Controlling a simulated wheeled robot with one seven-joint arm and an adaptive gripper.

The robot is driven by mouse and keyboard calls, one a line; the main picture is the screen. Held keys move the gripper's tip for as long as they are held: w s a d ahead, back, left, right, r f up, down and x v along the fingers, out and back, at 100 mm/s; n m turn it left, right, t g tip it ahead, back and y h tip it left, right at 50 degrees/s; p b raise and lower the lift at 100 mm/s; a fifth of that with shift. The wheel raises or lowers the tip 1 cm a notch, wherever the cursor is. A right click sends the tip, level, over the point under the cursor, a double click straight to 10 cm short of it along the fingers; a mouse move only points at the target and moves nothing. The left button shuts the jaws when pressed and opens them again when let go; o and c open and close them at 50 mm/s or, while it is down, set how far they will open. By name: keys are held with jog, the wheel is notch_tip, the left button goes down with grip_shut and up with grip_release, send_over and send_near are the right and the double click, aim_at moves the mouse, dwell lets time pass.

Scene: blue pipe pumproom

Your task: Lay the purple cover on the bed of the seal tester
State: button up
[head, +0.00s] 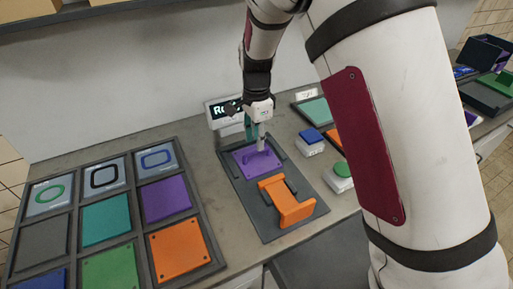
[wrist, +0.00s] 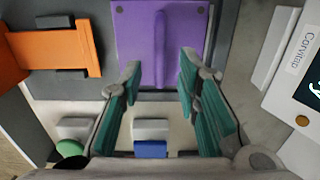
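The purple cover (head: 246,165) has a raised ridge handle and dark corner dots. It appears to lie flat on the dark grey bed of the seal tester (head: 259,215), near the display. The cover also shows at the top of the wrist view (wrist: 135,40). My gripper (head: 256,146) is over the cover, pointing down. In the wrist view my gripper (wrist: 160,68) has its teal-padded fingers apart, one on each side of the ridge, with a gap to it on both sides. Nothing is held. The far end of the cover is cut off in the wrist view.
An orange bracket (head: 293,211) stands at the tester's near end. The lit display (head: 222,112) stands behind it. A rack (head: 140,222) of coloured plates, including a purple plate (head: 165,198), is on the left. Blue (head: 311,135) and green (head: 342,170) buttons stand close on the right.

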notch_tip(320, 180, up, 7)
dwell(0.3)
jog(key=s+d+r+n+t+y, duration=0.1)
jog(key=s+d+r+n+t, duration=0.1)
jog(key=s+d+r+n, duration=0.7)
jog(key=s+d+r+n+t, duration=0.1)
jog(key=s+d+r+n, duration=0.1)
jog(key=s, duration=0.8)
jog(key=s+d+r+n+t+h, duration=0.1)
jog(key=s+d, duration=0.4)
jog(key=s, duration=0.5)
jog(key=shift+s+r+n+t, duration=0.25)
jog(key=shift+r+n+t, duration=0.15)
jog(key=shift+r+n, duration=0.35)
